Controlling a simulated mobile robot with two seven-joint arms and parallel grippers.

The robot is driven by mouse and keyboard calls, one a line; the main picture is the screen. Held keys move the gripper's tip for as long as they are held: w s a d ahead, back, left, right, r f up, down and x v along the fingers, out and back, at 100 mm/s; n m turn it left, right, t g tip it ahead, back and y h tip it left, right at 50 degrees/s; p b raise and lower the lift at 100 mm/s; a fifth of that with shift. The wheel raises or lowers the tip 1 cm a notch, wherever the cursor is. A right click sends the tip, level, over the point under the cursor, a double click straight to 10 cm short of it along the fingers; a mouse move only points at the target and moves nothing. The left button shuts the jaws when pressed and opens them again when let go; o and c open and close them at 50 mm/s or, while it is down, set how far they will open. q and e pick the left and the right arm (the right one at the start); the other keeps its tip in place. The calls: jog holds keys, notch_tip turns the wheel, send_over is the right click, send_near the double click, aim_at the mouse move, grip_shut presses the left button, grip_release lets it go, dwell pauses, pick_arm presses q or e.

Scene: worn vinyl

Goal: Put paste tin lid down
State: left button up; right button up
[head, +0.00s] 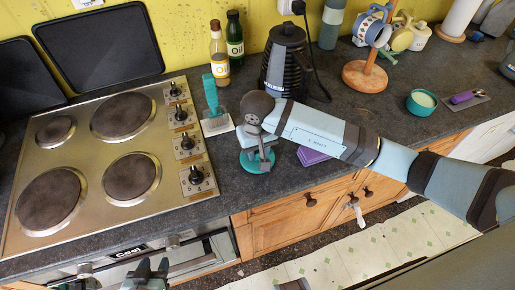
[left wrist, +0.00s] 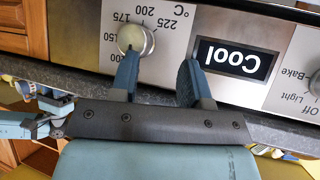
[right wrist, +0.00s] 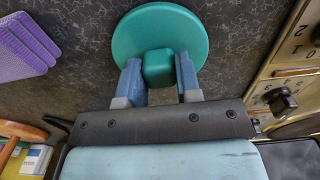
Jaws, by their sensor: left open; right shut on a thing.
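The paste tin lid (right wrist: 160,20) is a teal disc with a square knob. My right gripper (right wrist: 159,72) is shut on its knob, and the lid is at the dark counter surface; I cannot tell whether it touches. In the head view the lid (head: 246,165) shows under my right gripper (head: 258,158), just right of the hob. A round teal tin (head: 421,103) with pale contents stands open at the right of the counter. My left gripper (head: 147,272) is open and empty in front of the oven panel; the left wrist view shows its two fingers (left wrist: 158,80) apart.
A purple cloth or sponge (head: 312,156) lies right of the lid, partly behind my right arm. A teal brush (head: 211,98) on a rest, oil bottles (head: 235,40), a dark kettle (head: 287,55) and a mug tree (head: 365,75) stand behind. The hob (head: 90,150) is to the left.

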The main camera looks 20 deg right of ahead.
jog(key=shift+f, duration=0.25)
jog(key=o, duration=0.9)
jog(key=shift+r, duration=0.45)
notch_tip(320, 180, up, 12)
jog(key=shift+f+b, duration=0.15)
jog(key=shift+b, duration=0.8)
